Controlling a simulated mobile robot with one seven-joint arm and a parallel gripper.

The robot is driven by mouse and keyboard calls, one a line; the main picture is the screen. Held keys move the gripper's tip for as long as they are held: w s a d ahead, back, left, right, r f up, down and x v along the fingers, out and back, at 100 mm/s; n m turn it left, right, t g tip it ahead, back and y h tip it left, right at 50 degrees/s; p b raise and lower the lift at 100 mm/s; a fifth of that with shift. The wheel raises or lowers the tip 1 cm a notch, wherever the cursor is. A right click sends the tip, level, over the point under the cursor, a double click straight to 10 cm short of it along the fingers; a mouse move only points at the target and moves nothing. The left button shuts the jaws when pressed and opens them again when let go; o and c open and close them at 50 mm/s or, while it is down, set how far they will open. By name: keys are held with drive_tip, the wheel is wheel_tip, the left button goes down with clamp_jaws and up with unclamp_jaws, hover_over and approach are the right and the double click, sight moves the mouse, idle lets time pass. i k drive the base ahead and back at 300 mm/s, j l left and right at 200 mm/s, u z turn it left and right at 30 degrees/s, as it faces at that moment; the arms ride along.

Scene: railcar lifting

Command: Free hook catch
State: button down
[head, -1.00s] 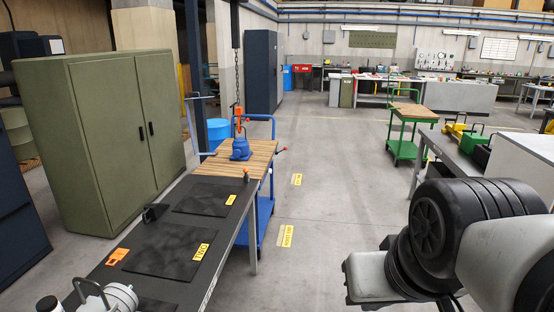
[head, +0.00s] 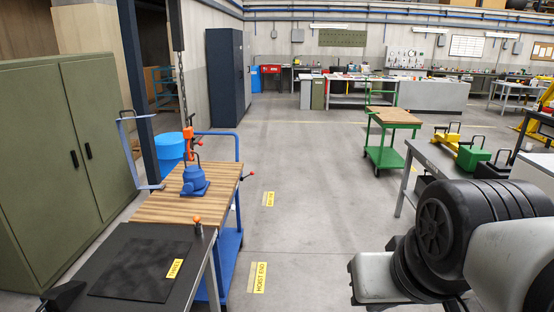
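An orange hook (head: 188,134) hangs at the lower end of a dark chain (head: 182,85) at the left. It is right above a blue lifting-eye part (head: 195,181) that stands on the wooden top of a blue cart (head: 150,207). The hook's lower end overlaps the handle on top of the blue part; I cannot tell whether it is hooked through it. The catch on the hook is too small to make out.
A dark bench (head: 110,240) with a mat adjoins the cart at the front left. A green cabinet (head: 85,150) and a dark post (head: 138,90) stand at the left. A grey table (head: 440,160) and a green cart (head: 396,117) stand right. The floor between is clear.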

sight(200, 143)
drive_tip(key=i, duration=1.55)
drive_tip(key=i+u, duration=0.25)
drive_tip(key=i, duration=0.25)
drive_tip(key=i+l+u, duration=0.2)
drive_tip(key=i, duration=0.35)
drive_tip(key=i+l+u, duration=0.25)
drive_tip(key=i, duration=0.2)
